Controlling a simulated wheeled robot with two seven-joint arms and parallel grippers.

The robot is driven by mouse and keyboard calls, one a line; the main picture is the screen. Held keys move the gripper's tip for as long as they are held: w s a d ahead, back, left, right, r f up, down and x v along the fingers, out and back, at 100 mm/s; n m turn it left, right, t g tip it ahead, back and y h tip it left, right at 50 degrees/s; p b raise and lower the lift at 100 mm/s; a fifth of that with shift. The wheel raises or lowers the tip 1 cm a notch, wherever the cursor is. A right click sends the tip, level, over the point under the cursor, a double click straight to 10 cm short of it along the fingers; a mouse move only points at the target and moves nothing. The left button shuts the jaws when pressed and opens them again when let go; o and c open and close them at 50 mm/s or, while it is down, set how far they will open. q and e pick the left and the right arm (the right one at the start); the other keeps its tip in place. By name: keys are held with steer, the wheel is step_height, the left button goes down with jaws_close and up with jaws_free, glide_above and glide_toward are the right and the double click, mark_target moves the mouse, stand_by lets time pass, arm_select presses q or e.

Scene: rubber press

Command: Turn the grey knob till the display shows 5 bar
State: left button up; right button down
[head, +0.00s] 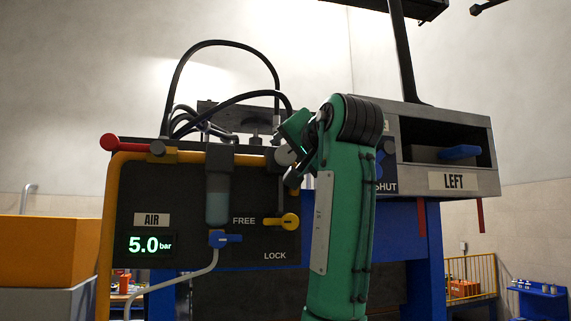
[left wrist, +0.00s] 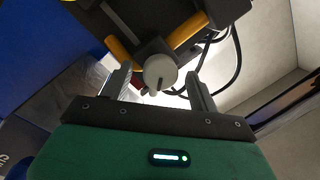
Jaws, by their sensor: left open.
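The display (head: 150,245) under the AIR label reads 5.0 bar in green digits. The grey knob (head: 286,155) is at the upper right corner of the dark panel, partly hidden by my left gripper (head: 298,160). In the left wrist view the round grey knob (left wrist: 159,72) with a dark slot lies between the two fingertips. The fingers of my left gripper (left wrist: 158,76) stand apart on either side of it, with gaps showing, so it is open and not clasping the knob. My right gripper is in neither view.
A yellow lever (head: 288,221) sits between FREE and LOCK on the panel (head: 180,210). Black hoses (head: 220,42) arch above. A grey box (head: 448,182) labelled LEFT is at right.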

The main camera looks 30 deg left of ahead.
arm_select(q)
steer(key=b+v, duration=0.4)
steer(key=v, duration=0.7)
steer(key=shift+b, duration=0.3)
steer(key=shift+f, duration=0.2)
